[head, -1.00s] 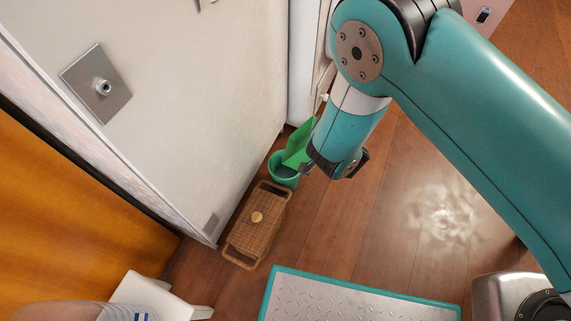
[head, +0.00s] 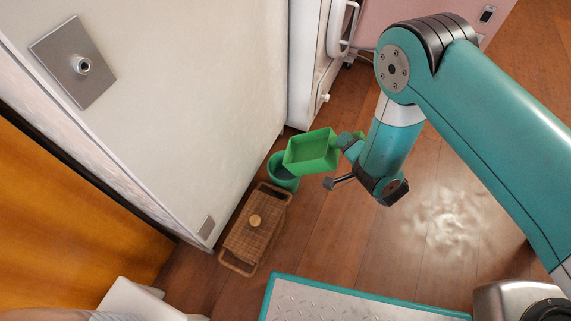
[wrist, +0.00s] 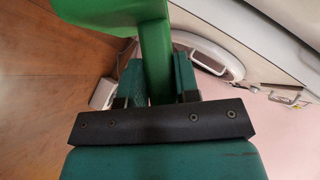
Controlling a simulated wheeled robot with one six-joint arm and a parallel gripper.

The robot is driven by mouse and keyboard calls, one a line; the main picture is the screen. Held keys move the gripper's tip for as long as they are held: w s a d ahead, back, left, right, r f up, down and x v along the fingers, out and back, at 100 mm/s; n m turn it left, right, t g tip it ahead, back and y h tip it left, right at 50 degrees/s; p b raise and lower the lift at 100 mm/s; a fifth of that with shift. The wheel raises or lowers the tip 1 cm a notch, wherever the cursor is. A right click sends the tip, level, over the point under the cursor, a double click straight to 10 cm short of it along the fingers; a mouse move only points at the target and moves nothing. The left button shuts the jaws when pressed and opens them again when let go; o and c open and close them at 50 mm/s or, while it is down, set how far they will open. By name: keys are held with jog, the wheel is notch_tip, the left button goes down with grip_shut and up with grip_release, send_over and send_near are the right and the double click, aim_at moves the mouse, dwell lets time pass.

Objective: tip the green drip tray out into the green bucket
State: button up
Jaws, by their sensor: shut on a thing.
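The green drip tray (head: 312,152) is a bright green, shallow rectangular tray, its inside facing the head camera. My gripper (head: 345,142) is shut on its handle at the tray's right side. In the wrist view the handle (wrist: 156,55) runs up from between my fingers (wrist: 157,80) to the tray body at the top. The green bucket (head: 284,180) stands on the floor by the white wall panel. In the head view the tray overlaps the bucket's upper right part and hides some of its mouth. I cannot tell whether the tray holds any water.
A lidded wicker basket (head: 256,232) stands on the floor just in front of the bucket. A white cabinet (head: 318,75) stands behind the tray. A wet-looking patch (head: 447,222) shines on the wooden floor at right. A white stool (head: 140,300) is at lower left.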

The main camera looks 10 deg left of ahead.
jog(key=shift+d+f+m+y+p, duration=0.3)
jog(key=shift+d+f+y+p, duration=0.1)
jog(key=shift+d+f+p, duration=0.15)
jog(key=shift+a+f, duration=0.1)
jog(key=f+b, duration=0.1)
jog(key=b, duration=0.1)
jog(key=d+f+m+y+b, duration=0.1)
jog(key=f+b, duration=0.1)
jog(key=d+f+m+t+b, duration=0.1)
jog(key=f+b, duration=0.1)
jog(key=b, duration=0.1)
jog(key=shift+f+y, duration=0.15)
jog(key=shift+y, duration=0.15)
